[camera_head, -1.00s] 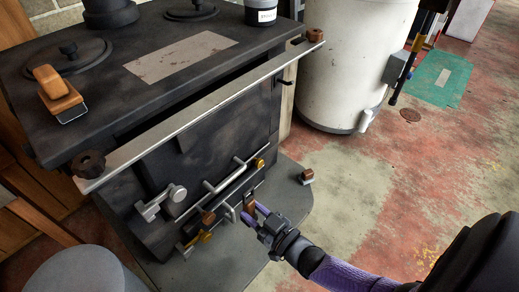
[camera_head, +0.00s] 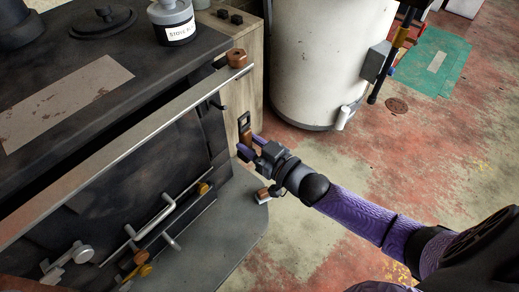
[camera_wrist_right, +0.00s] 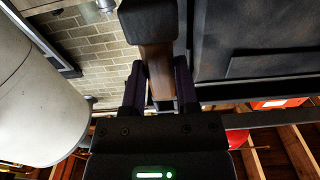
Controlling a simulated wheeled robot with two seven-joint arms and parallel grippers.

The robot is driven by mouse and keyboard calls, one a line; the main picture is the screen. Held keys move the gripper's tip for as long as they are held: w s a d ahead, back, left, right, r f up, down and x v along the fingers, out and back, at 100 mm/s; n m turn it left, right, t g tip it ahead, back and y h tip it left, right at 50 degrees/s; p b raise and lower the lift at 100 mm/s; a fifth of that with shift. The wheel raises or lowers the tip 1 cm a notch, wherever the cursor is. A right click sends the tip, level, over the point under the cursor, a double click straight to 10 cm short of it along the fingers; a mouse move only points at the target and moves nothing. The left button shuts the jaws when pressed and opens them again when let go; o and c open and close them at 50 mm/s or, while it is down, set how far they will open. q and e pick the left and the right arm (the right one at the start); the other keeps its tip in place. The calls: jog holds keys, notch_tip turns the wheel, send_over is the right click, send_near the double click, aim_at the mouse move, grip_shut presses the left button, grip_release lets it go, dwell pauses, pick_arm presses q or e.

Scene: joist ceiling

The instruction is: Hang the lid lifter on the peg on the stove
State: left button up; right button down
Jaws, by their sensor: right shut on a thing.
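The lid lifter (camera_head: 246,137) has a brown grip and a dark metal end. My right gripper (camera_head: 250,147) is shut on its brown part, with the dark end pointing up. In the right wrist view the lid lifter (camera_wrist_right: 160,75) stands between both fingers (camera_wrist_right: 160,92). The black stove (camera_head: 150,165) fills the left of the head view. A small dark peg (camera_head: 217,105) sticks out near its front right edge, below the rail. The lifter is to the right of the peg and looks apart from it. My left gripper is out of view.
A white cylinder (camera_head: 312,60) stands behind.

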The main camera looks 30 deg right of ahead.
jog(key=b+x, duration=0.2)
jog(key=x, duration=0.1)
jog(key=b+x, duration=0.1)
jog(key=x, duration=0.3)
jog(key=shift+f+b, duration=0.25)
jog(key=shift+b, duration=0.1)
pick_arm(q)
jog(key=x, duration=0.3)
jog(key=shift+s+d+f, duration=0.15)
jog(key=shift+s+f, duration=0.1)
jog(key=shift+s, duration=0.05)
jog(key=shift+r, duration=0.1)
pick_arm(e)
jog(key=shift+f, duration=0.15)
jog(key=shift+c, duration=1.4)
grip_release()
